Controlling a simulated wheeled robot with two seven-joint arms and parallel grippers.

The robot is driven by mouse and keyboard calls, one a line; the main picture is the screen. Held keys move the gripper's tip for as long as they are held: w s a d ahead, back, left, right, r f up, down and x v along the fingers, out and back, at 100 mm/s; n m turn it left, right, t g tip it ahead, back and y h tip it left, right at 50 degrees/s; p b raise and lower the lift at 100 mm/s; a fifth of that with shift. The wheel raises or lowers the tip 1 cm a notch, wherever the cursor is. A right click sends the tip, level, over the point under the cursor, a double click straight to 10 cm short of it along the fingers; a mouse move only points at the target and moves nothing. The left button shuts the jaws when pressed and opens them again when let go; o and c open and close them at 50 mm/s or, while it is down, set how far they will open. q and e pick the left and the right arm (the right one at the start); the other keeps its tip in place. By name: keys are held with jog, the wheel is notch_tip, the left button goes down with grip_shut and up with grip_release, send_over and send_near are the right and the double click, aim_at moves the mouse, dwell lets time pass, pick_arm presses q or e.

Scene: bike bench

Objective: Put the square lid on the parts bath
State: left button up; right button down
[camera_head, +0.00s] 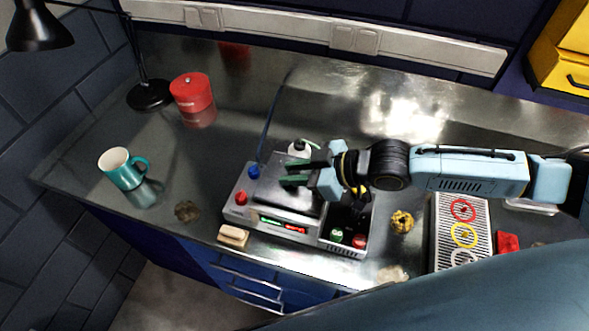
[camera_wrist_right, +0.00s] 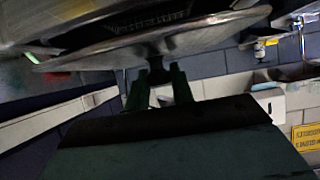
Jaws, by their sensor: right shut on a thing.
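The parts bath (camera_head: 247,213) is a grey box with a blue and a red knob and a lit front panel. The square lid (camera_head: 270,197) is a flat grey metal plate over the bath's left part, and its edge shows in the right wrist view (camera_wrist_right: 130,45). My right gripper (camera_head: 296,177) is above the lid, shut on its small dark knob (camera_wrist_right: 157,75). The lid hides the bath's opening. I cannot tell whether the lid rests on the rim or hangs just above it. My left gripper is not in view.
A white-topped bottle (camera_head: 298,149) stands close behind the bath. Green and red items (camera_head: 337,235) sit in its right section. A ringed tray (camera_head: 448,244) lies right.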

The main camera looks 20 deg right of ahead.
jog(key=shift+p, duration=0.3)
dwell(0.5)
jog(key=shift+f+b, duration=0.35)
jog(key=shift+f, duration=0.25)
dwell(0.6)
jog(key=c, duration=1.1)
grip_release()
jog(key=shift+v, duration=6.7)
